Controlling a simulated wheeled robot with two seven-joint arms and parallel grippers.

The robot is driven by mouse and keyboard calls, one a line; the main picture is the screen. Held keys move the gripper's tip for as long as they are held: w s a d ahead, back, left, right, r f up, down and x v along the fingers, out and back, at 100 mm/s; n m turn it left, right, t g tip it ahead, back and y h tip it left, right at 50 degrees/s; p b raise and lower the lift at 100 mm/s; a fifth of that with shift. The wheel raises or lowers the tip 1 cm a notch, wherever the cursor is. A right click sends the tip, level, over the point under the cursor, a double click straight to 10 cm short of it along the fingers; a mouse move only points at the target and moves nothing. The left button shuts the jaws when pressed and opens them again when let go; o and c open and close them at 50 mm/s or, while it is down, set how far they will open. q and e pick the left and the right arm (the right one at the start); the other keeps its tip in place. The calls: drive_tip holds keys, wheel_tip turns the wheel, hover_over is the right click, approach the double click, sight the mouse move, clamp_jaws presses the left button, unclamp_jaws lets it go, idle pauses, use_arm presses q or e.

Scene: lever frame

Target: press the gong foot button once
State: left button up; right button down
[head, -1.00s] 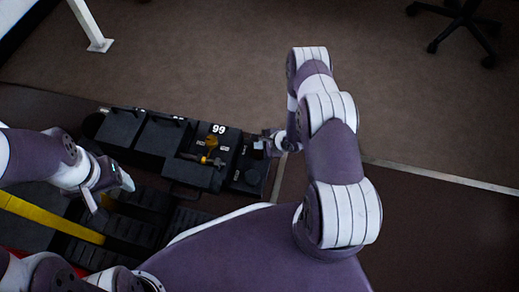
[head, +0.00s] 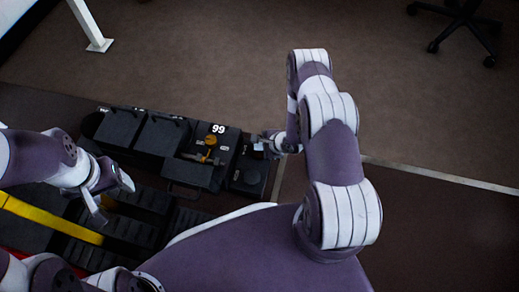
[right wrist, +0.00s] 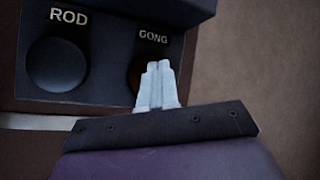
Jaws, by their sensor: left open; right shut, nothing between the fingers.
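In the right wrist view, the GONG label (right wrist: 153,36) sits on the dark panel above the gong button (right wrist: 135,74). Only a brownish left edge of the button shows; my gripper fingers hide the rest. My right gripper (right wrist: 158,66) is shut and empty, its fingertips in front of the button. I cannot tell whether they touch it. In the head view, my right gripper (head: 266,143) is at the right end of the black lever frame (head: 170,135). My left gripper (head: 113,196) is open and empty over the left part of the frame.
A black ROD button (right wrist: 57,64) is left of the gong button. A yellow-brown lever (head: 208,148) stands near the 99 label. A yellow bar (head: 50,220) lies at lower left. A white post (head: 92,25) and a chair base (head: 455,25) stand on the open floor behind.

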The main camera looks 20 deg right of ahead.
drive_tip(key=shift+f+b, duration=0.55)
drive_tip(key=shift+f, duration=0.2)
idle(0.4)
idle(0.4)
drive_tip(key=shift+r+p, duration=1.1)
drive_tip(key=shift+r, duration=0.1)
wheel_tip(320, 180, up, 5)
drive_tip(key=p, duration=0.4)
drive_tip(key=shift+r+p, duration=0.1)
drive_tip(key=shift+p, duration=0.2)
